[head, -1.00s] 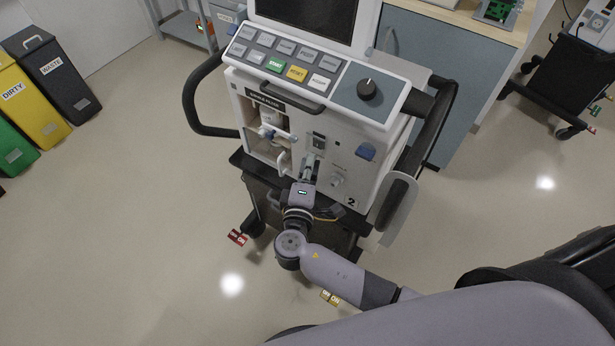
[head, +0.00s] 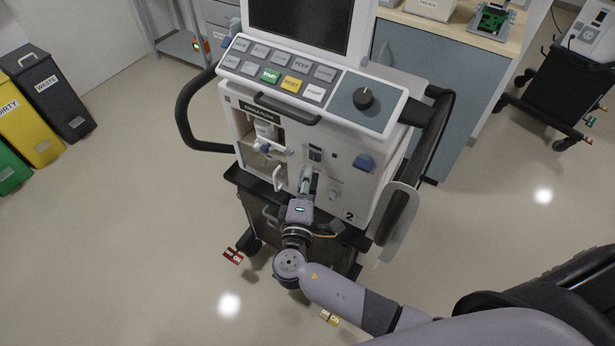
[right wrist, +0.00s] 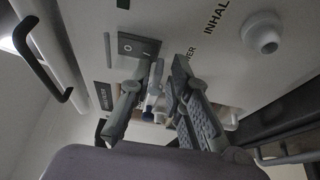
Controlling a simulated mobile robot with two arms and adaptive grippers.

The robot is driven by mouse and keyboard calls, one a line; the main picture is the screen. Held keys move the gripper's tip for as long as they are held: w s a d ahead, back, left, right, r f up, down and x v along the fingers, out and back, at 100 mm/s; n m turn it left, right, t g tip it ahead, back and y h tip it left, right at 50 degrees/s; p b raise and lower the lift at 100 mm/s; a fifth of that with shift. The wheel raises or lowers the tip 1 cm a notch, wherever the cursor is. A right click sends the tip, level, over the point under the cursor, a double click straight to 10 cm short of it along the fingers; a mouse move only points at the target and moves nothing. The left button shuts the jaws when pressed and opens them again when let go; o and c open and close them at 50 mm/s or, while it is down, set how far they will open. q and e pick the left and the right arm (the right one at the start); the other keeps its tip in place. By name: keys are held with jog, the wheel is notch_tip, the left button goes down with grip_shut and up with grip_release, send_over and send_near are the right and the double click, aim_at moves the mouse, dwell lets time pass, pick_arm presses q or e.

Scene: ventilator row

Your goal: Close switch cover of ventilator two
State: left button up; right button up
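Ventilator two (head: 350,178), marked "2", stands in the middle of the head view. Its dark switch plate (head: 315,153) is on the front panel, right of an open bay. The plate also shows in the right wrist view (right wrist: 138,46), just beyond the fingertips. I cannot make out the cover's position. My right gripper (head: 306,175) is just below the plate, close to the panel. In the right wrist view the fingers (right wrist: 155,80) are apart; pale parts show between them, and I cannot tell whether they are touched. My left gripper is out of view.
A bay with white and blue fittings (head: 263,146) is left of the switch, with a white handle below it. A blue knob (head: 363,162) is to its right. Black side rails (head: 186,120) flank the ventilator. Waste bins stand far left; open floor lies between.

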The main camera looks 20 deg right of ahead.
jog(key=shift+o, duration=0.7)
jog(key=shift+a, duration=0.1)
jog(key=v, duration=1.2)
jog(key=shift+r, duration=0.1)
